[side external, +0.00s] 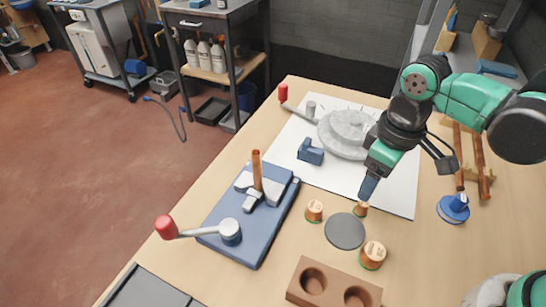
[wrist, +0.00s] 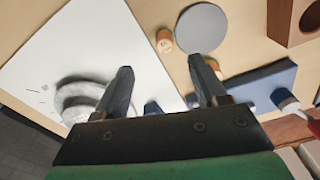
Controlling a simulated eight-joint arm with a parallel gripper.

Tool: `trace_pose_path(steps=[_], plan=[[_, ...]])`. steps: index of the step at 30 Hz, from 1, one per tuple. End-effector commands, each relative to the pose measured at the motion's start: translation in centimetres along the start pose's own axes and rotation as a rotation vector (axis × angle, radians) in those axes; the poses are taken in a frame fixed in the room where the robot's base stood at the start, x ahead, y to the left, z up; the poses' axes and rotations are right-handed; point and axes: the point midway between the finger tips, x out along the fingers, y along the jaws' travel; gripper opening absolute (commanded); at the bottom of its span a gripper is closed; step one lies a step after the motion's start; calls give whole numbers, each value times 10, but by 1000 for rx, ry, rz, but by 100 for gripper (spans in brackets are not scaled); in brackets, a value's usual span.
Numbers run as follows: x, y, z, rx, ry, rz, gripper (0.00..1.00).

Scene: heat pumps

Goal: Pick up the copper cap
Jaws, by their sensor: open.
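Three small copper-coloured caps stand on the wooden table around a grey disc (side external: 344,231). One cap (side external: 361,209) is just below my gripper (side external: 368,190); another cap (side external: 314,211) is left of the disc, and a larger-looking cap (side external: 373,255) is at its near right. My gripper (wrist: 160,64) points down, with its dark fingers apart and nothing between them. In the wrist view, one cap (wrist: 164,41) shows beyond the fingertips, in the gap between them. Another cap (wrist: 213,68) is partly behind the right finger. I cannot tell whether the fingertips touch any cap.
A brown block (side external: 306,294) with round holes is at the near edge. A blue base (side external: 232,243) with an upright copper pipe (side external: 257,170) and red-knobbed lever is at left. A white sheet (side external: 398,196) carries a grey round part (side external: 343,133) and a small blue block (side external: 310,152).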

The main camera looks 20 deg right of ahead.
Motion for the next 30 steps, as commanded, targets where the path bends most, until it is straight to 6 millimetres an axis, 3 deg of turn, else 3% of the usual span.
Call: trace_pose_path(steps=[19, 30], plan=[[54, -6, 1, -32, -37, -7, 65], [62, -6, 2, -32, -37, -6, 65]])
